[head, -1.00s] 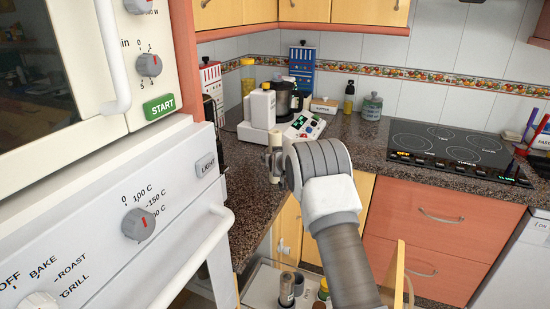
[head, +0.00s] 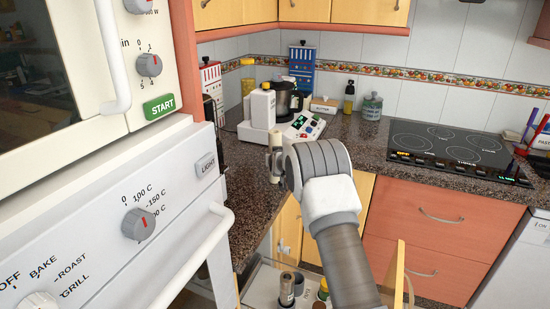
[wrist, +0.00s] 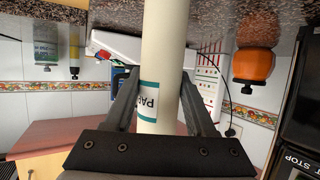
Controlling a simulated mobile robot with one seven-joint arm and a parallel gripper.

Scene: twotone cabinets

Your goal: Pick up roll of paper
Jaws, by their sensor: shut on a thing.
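The roll of paper (wrist: 163,50) is a long cream cylinder with a teal-edged white label whose visible letters begin "PA". In the wrist view it runs down between both fingers of my gripper (wrist: 160,98), which is shut on it. In the head view the roll (head: 275,138) is small and upright, with my gripper (head: 277,160) around its middle. Part of the roll is hidden by the fingers.
Below is an open drawer (head: 262,288) with several jars in it. The white oven (head: 150,190) stands close on the left. The granite worktop (head: 255,185) holds a white kitchen machine (head: 262,108), and a black hob (head: 450,145) on the right.

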